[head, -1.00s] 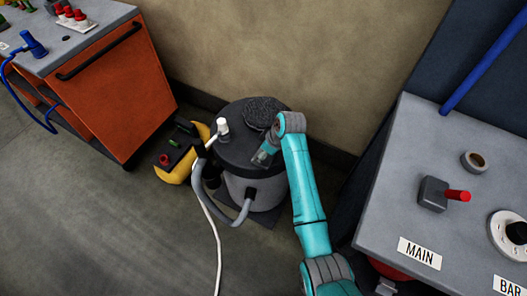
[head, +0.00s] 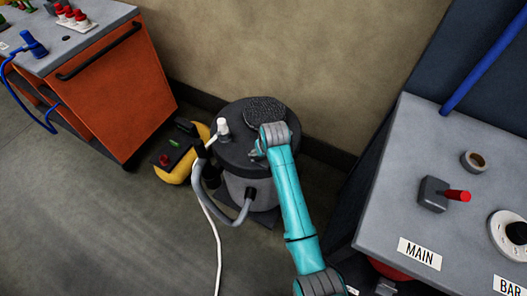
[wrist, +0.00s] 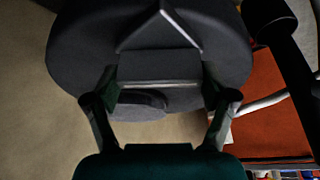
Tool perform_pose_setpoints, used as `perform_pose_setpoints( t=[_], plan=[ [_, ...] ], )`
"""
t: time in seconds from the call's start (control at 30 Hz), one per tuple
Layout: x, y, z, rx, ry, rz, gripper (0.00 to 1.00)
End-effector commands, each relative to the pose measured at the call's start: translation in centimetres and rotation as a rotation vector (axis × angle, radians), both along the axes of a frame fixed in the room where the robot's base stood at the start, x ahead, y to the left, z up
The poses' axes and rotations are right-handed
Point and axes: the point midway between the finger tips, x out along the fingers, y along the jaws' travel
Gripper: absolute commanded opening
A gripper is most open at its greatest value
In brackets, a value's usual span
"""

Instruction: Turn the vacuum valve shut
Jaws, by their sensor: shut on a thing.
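A round dark drum vacuum (head: 232,156) stands on the floor by the wall. A white knob (head: 222,129) stands up at the left of its lid, and a ribbed dark pad (head: 265,110) lies at the back. My gripper (head: 258,152) is at the lid, right of the white knob and mostly hidden by my wrist. In the wrist view, my gripper (wrist: 160,84) has its fingers on both sides of a dark block-like piece (wrist: 160,66) over the lid (wrist: 75,50) and is shut on it. I cannot tell for certain whether this piece is the vacuum valve.
A grey hose (head: 243,213) curves at the drum's front left. A yellow and black box (head: 176,165) sits left of it. An orange cabinet (head: 125,95) is further left. A grey bench (head: 400,190) with a red-handled fitting (head: 435,193) stands right. Floor at front left is mostly clear.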

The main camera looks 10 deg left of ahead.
Motion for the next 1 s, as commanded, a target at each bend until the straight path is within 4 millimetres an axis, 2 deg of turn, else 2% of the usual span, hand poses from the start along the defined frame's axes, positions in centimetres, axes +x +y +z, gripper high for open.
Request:
perform_pose_setpoints(
  t=[0.6, 1.0],
  plan=[
    [-0.04, 0.03, -0.06, -0.002, 0.001, -0.569, 0.48],
    [-0.05, -0.01, -0.1, -0.002, 0.002, -0.81, 0.48]
  ],
)
